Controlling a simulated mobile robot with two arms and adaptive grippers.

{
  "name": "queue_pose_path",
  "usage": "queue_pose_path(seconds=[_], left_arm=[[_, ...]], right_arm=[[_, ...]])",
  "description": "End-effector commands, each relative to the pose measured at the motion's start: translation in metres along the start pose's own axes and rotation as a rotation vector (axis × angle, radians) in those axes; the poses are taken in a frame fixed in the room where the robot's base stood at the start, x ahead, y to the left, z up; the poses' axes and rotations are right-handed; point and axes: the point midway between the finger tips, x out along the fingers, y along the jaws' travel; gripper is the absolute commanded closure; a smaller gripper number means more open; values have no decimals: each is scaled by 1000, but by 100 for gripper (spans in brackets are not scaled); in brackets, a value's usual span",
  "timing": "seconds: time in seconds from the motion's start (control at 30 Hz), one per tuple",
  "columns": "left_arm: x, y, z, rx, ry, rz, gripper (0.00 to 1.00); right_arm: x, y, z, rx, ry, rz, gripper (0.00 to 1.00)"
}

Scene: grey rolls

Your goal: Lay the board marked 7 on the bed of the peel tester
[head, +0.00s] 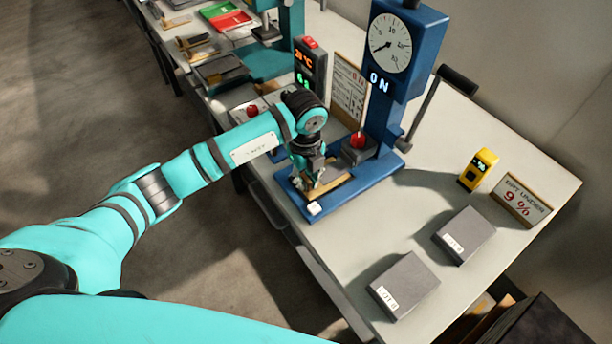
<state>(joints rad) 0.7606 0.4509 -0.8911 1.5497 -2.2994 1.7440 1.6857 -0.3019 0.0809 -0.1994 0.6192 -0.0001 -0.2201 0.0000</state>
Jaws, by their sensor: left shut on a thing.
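The peel tester (388,105) is a blue stand with a round dial reading near zero and "0 N" below it. Its blue bed (375,181) extends toward the front left of the stand. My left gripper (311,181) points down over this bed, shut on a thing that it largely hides. A thin tan board (337,190) shows at the gripper, low over or on the bed; I cannot tell whether it touches. No 7 is readable on it. A small white piece (314,208) sits at the bed's front corner. My right gripper is not in view.
A red knob (358,140) stands by the column and a black-handled lever (457,80) sticks out right. Two labelled grey blocks (404,285) (464,235), a yellow meter (478,169) and a "dry under 9 %" sign (522,200) are at right. A display unit (310,68) stands behind.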

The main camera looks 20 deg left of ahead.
Motion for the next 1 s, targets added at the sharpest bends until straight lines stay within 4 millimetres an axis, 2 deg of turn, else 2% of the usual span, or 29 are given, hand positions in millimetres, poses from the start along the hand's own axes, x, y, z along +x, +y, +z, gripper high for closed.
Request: queue_pose_path(seconds=[0.27, 0.3, 0.47, 0.8, 0.87, 1.0], left_arm=[[2, -1, 0, 0, -1, -2, 100], [1, 0, 0, 0, -1, -2, 82], [1, 0, 0, 0, -1, -2, 63], [-4, -1, 1, 0, -1, -4, 63], [-10, -2, 1, 1, -2, -6, 63], [-36, -2, 1, 1, -3, -8, 63]], right_arm=[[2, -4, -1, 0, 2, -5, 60], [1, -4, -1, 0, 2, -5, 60], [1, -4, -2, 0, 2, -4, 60], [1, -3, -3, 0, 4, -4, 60], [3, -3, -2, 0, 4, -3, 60], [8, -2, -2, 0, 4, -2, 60]])
